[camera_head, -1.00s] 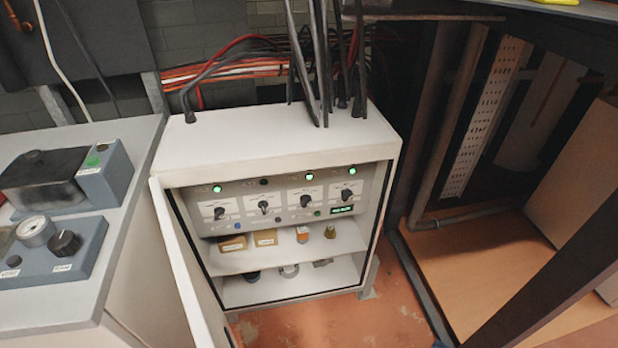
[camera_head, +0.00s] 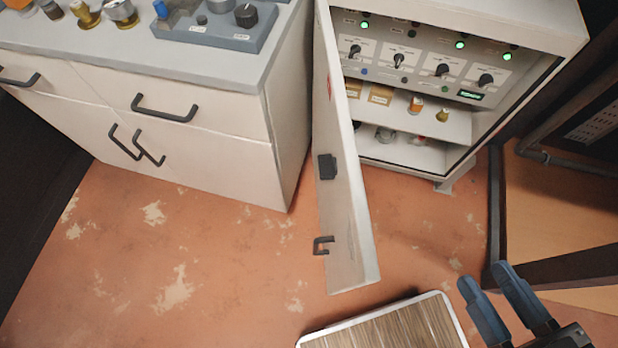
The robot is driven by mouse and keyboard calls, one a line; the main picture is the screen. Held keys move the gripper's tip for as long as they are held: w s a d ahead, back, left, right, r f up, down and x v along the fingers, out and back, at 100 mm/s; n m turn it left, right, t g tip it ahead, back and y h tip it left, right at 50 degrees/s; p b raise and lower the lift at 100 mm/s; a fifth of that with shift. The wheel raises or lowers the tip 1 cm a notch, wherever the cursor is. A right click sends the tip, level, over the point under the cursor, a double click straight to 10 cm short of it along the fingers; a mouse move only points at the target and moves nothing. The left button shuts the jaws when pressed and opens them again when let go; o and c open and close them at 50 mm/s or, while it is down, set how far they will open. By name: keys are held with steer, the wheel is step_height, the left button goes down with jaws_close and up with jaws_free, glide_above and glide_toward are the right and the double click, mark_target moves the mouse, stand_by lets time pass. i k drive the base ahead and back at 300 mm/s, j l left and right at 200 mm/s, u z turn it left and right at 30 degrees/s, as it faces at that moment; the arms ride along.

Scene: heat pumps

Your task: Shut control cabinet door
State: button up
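The control cabinet (camera_head: 570,22) is white and stands at the upper right of the head view, its inside showing switches, green lamps and shelves. Its door (camera_head: 348,215) is open, hinged at the cabinet's left side and swung out toward me. A dark handle (camera_head: 323,245) sits near the door's lower free end, and a dark latch block (camera_head: 327,166) is above it. My gripper (camera_head: 490,287) is at the lower right, right of the door and apart from it. Its two blue fingers are spread with nothing between them.
A white drawer unit (camera_head: 200,150) with dark handles stands left of the door. A wood-topped board with a pale rim (camera_head: 452,309) is at the bottom, near the door's end. A dark frame (camera_head: 497,215) stands at the right. Orange floor (camera_head: 220,265) is clear at lower left.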

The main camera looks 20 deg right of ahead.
mark_target(349, 251)
steer(key=k+j, duration=0.1)
steer(key=j, duration=0.35)
steer(key=j+u, duration=0.3)
steer(key=j, duration=0.25)
steer(key=j+u, duration=0.3)
steer(key=j, duration=0.25)
